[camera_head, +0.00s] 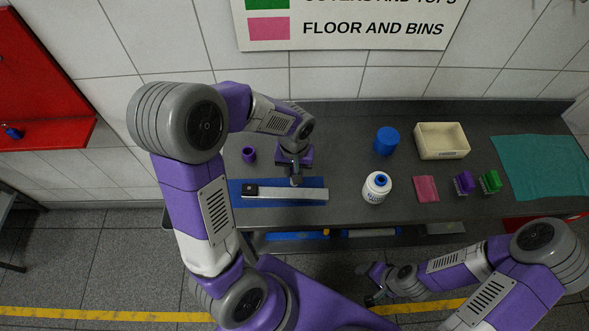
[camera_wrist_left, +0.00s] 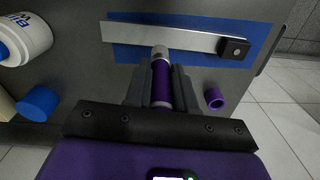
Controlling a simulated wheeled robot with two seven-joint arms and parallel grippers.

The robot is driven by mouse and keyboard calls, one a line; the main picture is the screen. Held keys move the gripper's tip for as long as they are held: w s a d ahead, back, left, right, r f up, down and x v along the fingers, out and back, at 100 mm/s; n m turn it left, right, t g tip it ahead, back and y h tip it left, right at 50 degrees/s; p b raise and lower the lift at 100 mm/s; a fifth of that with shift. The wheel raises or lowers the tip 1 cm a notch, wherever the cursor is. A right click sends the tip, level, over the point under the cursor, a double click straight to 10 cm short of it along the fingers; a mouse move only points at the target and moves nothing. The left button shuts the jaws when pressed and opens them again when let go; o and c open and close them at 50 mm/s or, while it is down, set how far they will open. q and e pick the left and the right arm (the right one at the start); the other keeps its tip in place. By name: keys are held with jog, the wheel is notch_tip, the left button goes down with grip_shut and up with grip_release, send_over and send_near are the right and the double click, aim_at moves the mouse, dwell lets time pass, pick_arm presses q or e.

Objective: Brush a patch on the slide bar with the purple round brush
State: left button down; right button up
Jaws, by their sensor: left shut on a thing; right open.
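The slide bar (camera_head: 290,193) is a long pale metal bar with a black block at its left end in the head view. It lies on a blue mat (camera_head: 240,202), and also shows in the left wrist view (camera_wrist_left: 190,38). My left gripper (camera_head: 296,176) is over the bar's middle, shut on the purple round brush (camera_wrist_left: 161,82). My right gripper (camera_head: 369,285) is open and empty, in front of the bench and away from the bar.
A purple cup (camera_head: 249,155) stands behind the bar's left end. To the right are a blue cylinder (camera_head: 386,141), a white bottle (camera_head: 377,188), a cream tray (camera_head: 442,141), a pink cloth (camera_head: 426,189), a purple brush (camera_head: 464,183), a green brush (camera_head: 490,181) and a teal mat (camera_head: 540,167).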

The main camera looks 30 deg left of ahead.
pick_arm(q)
jog(key=shift+f+b, duration=2.2)
jog(key=shift+f, duration=0.5)
jog(key=shift+f+b, duration=0.6)
jog(key=shift+f, duration=0.1)
jog(key=shift+w+d, duration=0.1)
jog(key=shift+d, duration=0.05)
jog(key=shift+w+d, duration=0.35)
jog(key=shift+d, duration=0.3)
jog(key=shift+d, duration=0.1)
jog(key=shift+w+d, duration=0.35)
jog(key=shift+d, duration=0.3)
jog(key=shift+d, duration=0.1)
jog(key=shift+w+d, duration=0.45)
jog(key=shift+d, duration=0.2)
jog(key=shift+a, duration=0.1)
